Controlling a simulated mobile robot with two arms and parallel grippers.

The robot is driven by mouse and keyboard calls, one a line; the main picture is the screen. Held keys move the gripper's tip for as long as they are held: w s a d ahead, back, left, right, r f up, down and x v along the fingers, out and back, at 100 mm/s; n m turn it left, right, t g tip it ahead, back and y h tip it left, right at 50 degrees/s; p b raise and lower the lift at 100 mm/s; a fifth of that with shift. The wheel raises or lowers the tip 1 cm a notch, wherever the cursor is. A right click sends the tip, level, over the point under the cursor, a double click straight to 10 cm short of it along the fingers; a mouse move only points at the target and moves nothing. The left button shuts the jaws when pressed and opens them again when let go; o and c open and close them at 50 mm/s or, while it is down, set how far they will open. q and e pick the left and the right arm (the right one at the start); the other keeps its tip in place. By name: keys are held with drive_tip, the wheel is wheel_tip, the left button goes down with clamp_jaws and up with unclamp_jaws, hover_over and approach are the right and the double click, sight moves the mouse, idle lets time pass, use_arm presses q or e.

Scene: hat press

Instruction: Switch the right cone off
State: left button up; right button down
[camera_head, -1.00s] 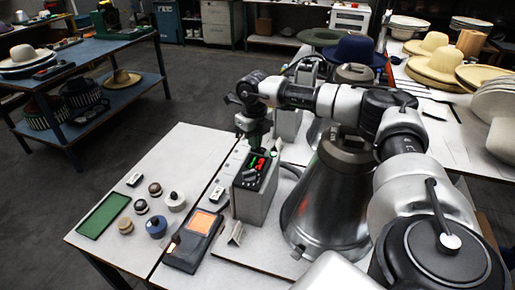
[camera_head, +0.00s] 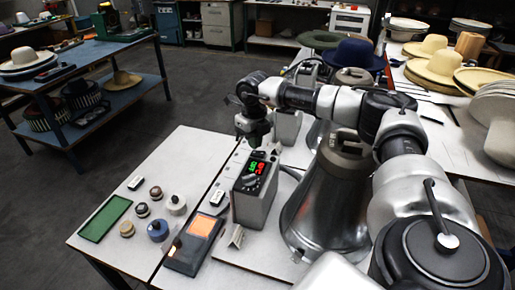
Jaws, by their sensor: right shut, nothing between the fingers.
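A large metal cone (camera_head: 325,205) stands on the white bench, partly hidden behind my right arm. A grey control box (camera_head: 252,205) stands to its left. Its sloped dark top has a display (camera_head: 255,171) with green and red digits, too small to read surely, and a knob (camera_head: 249,181). My right gripper (camera_head: 254,143) is shut and empty, pointing down just above and behind the box's display end, seemingly apart from it. A second metal cone form (camera_head: 354,76) shows farther back under a blue hat. My left gripper is not in view.
A handheld device with an orange screen (camera_head: 201,225) lies left of the box. A green tray (camera_head: 104,218) and several small round pieces, including a blue one (camera_head: 158,230), lie farther left. Straw hats (camera_head: 440,68) are on the back-right bench.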

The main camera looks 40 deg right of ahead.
sight(254, 152)
drive_tip(key=shift+r+p, duration=1.7)
drive_tip(key=shift+r, duration=0.75)
drive_tip(key=shift+f, duration=0.15)
